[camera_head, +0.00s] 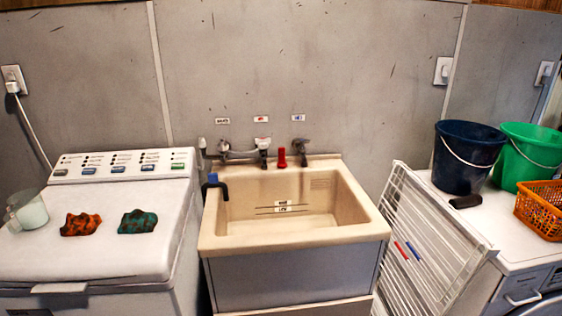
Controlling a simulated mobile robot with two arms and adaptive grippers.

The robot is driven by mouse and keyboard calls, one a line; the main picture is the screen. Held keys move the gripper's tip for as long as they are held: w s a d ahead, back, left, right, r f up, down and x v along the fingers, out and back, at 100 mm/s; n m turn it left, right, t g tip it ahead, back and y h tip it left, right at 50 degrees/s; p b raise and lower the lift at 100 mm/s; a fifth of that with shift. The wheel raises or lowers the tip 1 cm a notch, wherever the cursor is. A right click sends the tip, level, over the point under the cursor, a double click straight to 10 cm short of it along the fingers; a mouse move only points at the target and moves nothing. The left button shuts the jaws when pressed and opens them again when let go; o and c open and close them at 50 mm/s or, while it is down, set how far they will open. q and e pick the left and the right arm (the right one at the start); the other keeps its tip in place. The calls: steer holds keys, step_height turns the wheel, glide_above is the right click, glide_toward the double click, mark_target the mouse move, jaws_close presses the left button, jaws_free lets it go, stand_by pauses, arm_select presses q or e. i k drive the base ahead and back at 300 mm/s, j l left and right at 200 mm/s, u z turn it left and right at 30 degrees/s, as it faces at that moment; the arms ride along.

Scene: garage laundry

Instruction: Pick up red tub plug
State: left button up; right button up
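A small red plug (282,158) stands upright on the back ledge of the beige utility sink (222,243), just right of the middle tap. It looks wider at its base. None of it appears hidden. Neither of my grippers shows in the head view.
Taps (263,150) flank the plug along the back ledge. A dark hook-shaped thing with a blue part (214,186) hangs on the sink's left rim. A white drying rack (425,245) leans at the right. A washer (90,262) stands left. Buckets (465,157) stand right.

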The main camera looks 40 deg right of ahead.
mark_target(281, 164)
steer(key=i+l+z, duration=0.25)
steer(key=i+z, duration=0.7)
